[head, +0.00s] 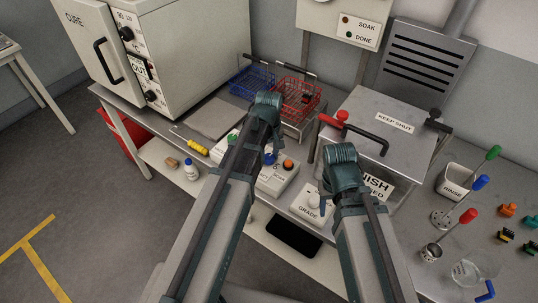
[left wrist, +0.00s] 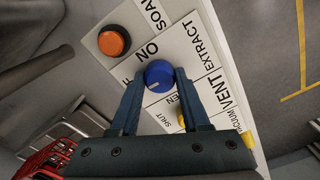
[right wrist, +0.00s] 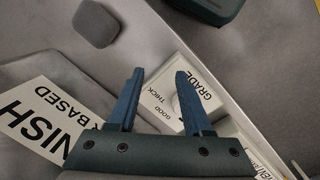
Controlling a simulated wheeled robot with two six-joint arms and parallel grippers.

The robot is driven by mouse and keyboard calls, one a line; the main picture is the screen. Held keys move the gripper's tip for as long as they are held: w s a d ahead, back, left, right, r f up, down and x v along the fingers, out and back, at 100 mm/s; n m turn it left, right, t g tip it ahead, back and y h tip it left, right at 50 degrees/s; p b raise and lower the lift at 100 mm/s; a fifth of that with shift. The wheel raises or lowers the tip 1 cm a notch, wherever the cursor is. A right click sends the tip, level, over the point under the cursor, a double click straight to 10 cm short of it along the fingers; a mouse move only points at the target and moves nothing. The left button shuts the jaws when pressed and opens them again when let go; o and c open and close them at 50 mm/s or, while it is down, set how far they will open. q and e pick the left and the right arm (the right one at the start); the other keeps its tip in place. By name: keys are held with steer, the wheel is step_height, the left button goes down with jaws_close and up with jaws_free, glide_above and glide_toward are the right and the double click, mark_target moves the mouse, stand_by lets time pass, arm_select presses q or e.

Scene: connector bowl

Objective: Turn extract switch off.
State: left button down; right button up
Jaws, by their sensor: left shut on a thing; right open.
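The extract switch is a round blue knob (left wrist: 159,75) on a white panel (left wrist: 205,50) lettered EXTRACT, with ON beside it and another label partly hidden by a finger. My left gripper (left wrist: 160,78) is shut on this knob, one finger on each side. A small pale mark shows on the knob's face; I cannot tell which label it points to. In the head view my left gripper (head: 269,156) is over the panel (head: 277,183), hiding most of the knob. My right gripper (right wrist: 160,74) is open and empty above the GRADE panel (right wrist: 195,95).
An orange button (left wrist: 114,41) sits close beside the knob, and yellow parts (left wrist: 182,121) lie near the VENT labels. Blue (head: 251,82) and red (head: 297,98) wire baskets stand behind. A KEEP SHUT lidded box (head: 365,103) is at right.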

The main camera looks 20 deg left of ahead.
mark_target(269, 156)
arm_select(q)
steer(key=shift+n, duration=0.4)
steer(key=shift+c, duration=1.9)
jaws_free()
step_height(269, 156, up, 14)
steer(key=p, duration=1.3)
steer(key=shift+p, duration=0.4)
arm_select(e)
step_height(269, 156, up, 14)
arm_select(q)
steer(key=shift+f, duration=0.15)
arm_select(e)
steer(key=shift+f, duration=0.1)
